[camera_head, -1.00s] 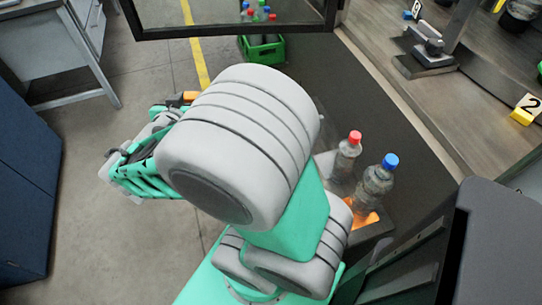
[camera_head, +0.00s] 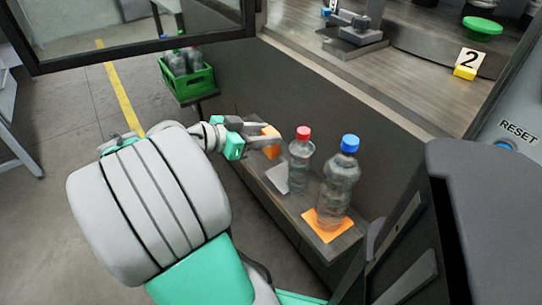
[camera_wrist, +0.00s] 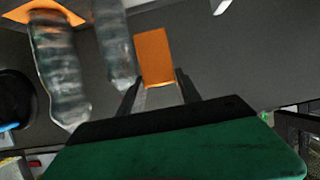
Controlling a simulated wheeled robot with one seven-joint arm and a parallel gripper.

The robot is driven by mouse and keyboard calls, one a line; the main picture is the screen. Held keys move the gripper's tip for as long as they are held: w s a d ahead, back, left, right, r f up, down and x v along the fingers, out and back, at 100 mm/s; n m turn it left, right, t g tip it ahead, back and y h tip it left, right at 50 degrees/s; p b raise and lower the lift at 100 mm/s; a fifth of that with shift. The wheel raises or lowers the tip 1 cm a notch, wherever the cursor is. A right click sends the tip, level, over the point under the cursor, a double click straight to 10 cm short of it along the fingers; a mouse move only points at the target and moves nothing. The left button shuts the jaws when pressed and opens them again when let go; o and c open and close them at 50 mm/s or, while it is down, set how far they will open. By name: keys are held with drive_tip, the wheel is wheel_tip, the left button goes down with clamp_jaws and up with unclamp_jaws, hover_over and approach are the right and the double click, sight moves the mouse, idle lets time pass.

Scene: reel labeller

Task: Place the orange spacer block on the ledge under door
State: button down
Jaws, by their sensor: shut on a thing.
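The orange spacer block (camera_head: 271,143) is in my gripper (camera_head: 262,135), just left of the red-capped bottle in the head view. In the wrist view the orange block (camera_wrist: 153,55) shows between the fingertips of my shut gripper (camera_wrist: 160,85). The dark ledge (camera_head: 340,245) runs low along the dark wall panel. The block is over or close to the ledge's far part; I cannot tell whether it touches. The finger partly hides it in the head view.
A red-capped bottle (camera_head: 300,165) and a blue-capped bottle (camera_head: 338,185) stand on the ledge beside my gripper. An orange square (camera_head: 330,226) lies under the blue-capped one. A green crate with bottles (camera_head: 188,78) is farther back. A framed glass panel (camera_head: 130,30) hangs at upper left.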

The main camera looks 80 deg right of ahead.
drive_tip(key=shift+w+d+f+b, duration=0.2)
drive_tip(key=shift+d+f+b, duration=0.25)
drive_tip(key=shift+d+f, duration=1.1)
drive_tip(key=shift+w+d+f+b, duration=0.25)
drive_tip(key=shift+d+f+b, duration=0.25)
drive_tip(key=shift+d+f, duration=1.05)
drive_tip(key=shift+w+d+f+b, duration=0.2)
drive_tip(key=shift+d+f+b, duration=0.5)
drive_tip(key=shift+f, duration=1.35)
drive_tip(key=shift+d, duration=0.25)
drive_tip(key=shift+f, duration=0.25)
drive_tip(key=c, duration=0.8)
unclamp_jaws()
drive_tip(key=shift+r, duration=0.1)
drive_tip(key=shift+c, duration=0.2)
